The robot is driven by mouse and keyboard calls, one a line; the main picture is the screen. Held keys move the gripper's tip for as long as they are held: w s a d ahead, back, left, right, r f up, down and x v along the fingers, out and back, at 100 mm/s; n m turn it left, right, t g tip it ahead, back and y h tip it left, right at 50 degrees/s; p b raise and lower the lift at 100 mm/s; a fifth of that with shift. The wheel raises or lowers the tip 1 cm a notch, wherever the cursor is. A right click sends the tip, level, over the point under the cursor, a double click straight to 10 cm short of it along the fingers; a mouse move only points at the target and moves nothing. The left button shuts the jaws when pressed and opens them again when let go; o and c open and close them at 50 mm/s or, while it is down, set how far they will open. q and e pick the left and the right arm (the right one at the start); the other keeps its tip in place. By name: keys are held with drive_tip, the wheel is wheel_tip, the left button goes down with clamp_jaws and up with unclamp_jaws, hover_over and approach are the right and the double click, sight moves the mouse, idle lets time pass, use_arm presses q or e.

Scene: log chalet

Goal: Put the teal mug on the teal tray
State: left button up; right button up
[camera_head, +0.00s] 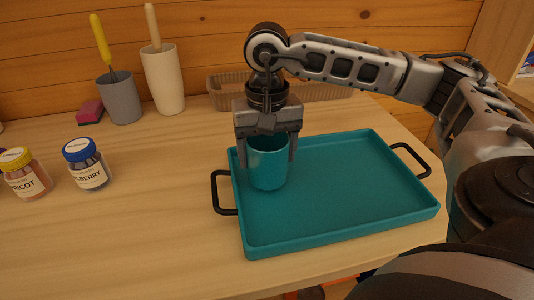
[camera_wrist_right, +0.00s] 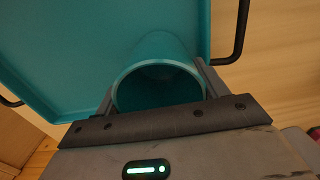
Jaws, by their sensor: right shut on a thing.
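The teal tray (camera_head: 345,218) lies on the wooden table, with a black handle at each short end; it also shows in the right wrist view (camera_wrist_right: 60,60). The teal mug (camera_head: 268,168) is upright over the tray's left part, near its back left corner. I cannot tell whether its base touches the tray floor. My right gripper (camera_head: 267,155) points down and is shut on the mug, one finger on each side. In the right wrist view the mug (camera_wrist_right: 158,75) sits between the fingers, its open rim facing the camera. My left gripper is not in view.
A blue-lidded jar (camera_head: 86,164) and a yellow-lidded jar (camera_head: 24,174) stand at the left. A grey cup (camera_head: 120,98), a white cup (camera_head: 163,80), a pink sponge (camera_head: 90,112) and a basket (camera_head: 320,92) are at the back. The table's front left is clear.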

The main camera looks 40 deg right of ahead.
drive_tip(key=shift+f, duration=0.5)
drive_tip(key=shift+f+b, duration=0.3)
drive_tip(key=o, duration=1.2)
drive_tip(key=shift+r, duration=0.1)
drive_tip(key=shift+c, duration=0.2)
wheel_tip(320, 180, up, 12)
drive_tip(key=shift+r+p, duration=0.25)
drive_tip(key=shift+p, duration=0.5)
